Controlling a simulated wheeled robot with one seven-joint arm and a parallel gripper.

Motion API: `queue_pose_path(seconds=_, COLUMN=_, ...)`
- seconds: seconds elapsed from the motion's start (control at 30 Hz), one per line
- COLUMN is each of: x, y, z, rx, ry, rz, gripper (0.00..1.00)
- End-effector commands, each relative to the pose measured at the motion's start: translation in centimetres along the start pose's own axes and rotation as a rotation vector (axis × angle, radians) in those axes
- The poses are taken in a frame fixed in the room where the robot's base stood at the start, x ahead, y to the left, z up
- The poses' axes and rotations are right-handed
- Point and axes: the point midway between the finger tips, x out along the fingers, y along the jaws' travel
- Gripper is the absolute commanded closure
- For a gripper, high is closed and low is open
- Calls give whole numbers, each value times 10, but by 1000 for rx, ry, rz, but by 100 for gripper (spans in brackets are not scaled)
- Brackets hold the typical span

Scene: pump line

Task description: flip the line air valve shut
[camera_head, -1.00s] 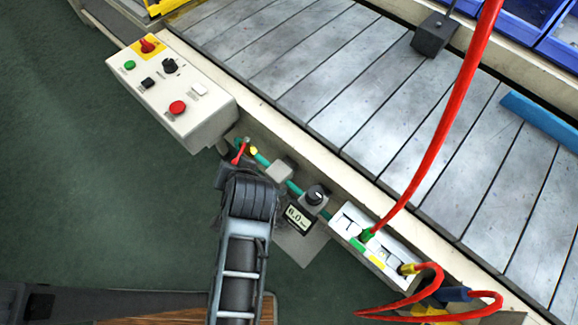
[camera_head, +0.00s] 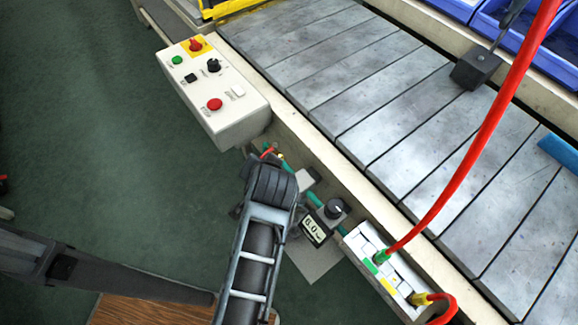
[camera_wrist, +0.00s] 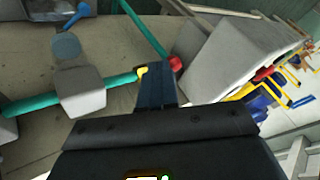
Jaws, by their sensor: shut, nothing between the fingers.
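The line air valve is on the green pipe along the conveyor's side, just below the control box. Its red lever (camera_head: 268,152) shows as a short piece beyond my wrist, partly hidden by my arm. In the wrist view the lever's red end (camera_wrist: 176,63) is just right of my fingertips, and a yellow fitting (camera_wrist: 143,71) is just left of them. My gripper (camera_wrist: 155,72) is shut and empty, close to the valve. I cannot tell whether it touches the lever. The lever's full angle is hidden.
The control box (camera_head: 225,112) with its buttons and knobs stands close above the valve. A regulator with a display reading about 6.0 (camera_head: 314,231) and a white module block (camera_head: 362,249) with hoses lie down the line. Open green floor (camera_head: 100,120) is at left.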

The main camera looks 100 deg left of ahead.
Motion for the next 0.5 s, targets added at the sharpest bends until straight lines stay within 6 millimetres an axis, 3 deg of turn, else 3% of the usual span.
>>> queue_pose_path(seconds=0.27, x=-6, y=0, z=1, rx=2, ry=-1, rz=-1, gripper=100)
queue_pose_path(seconds=0.5, x=-42, y=0, z=0, rx=3, ry=2, rz=-2, gripper=100)
